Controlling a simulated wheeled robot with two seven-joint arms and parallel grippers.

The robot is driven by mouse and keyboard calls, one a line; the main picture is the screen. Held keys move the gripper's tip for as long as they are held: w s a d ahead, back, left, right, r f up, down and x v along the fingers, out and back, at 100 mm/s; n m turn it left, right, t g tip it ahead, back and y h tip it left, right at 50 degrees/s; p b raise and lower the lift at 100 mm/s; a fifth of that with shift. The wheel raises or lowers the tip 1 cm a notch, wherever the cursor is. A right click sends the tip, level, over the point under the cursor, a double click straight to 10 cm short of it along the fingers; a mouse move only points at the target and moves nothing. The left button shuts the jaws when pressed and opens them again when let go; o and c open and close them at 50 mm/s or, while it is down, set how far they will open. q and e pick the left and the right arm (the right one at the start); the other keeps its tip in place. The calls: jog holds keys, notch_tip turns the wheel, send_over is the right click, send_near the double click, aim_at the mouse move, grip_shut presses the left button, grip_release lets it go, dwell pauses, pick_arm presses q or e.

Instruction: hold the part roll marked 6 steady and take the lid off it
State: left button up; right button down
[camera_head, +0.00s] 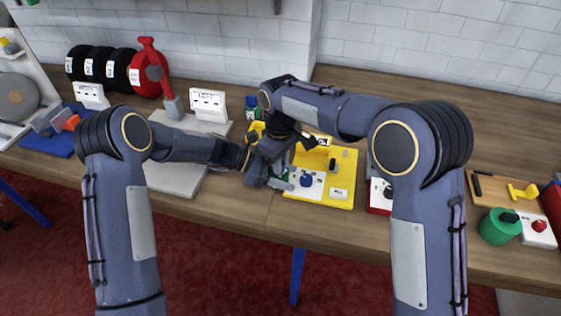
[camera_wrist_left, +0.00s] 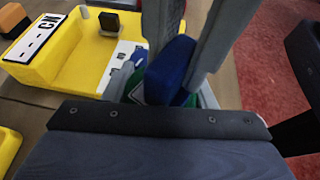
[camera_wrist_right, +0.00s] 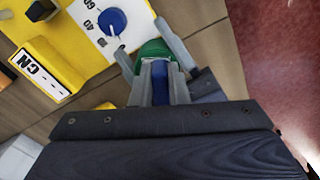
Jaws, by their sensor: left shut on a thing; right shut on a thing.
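The part roll is small, with green (camera_wrist_right: 152,49) and blue parts; I cannot read a 6 on it. The blue part, which looks like its lid, shows in the left wrist view (camera_wrist_left: 168,72) and between the fingers in the right wrist view (camera_wrist_right: 160,78). My left gripper (camera_wrist_left: 185,50) is shut on the roll at the yellow station's left front edge. My right gripper (camera_wrist_right: 155,75) comes from above and is shut on the blue part. The fingers hide much of the roll, and I cannot tell whether lid and body are apart.
The yellow station (camera_head: 341,187) with a blue dial (camera_head: 306,180) lies right beside the grippers. A grey board (camera_head: 172,179) is to the left. Another blue and green container (camera_head: 252,106) stands behind. A green cup (camera_head: 500,226) is at the far right. The table's front edge is close.

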jog(key=shift+r, duration=0.15)
jog(key=shift+r, duration=1)
jog(key=shift+r, duration=0.1)
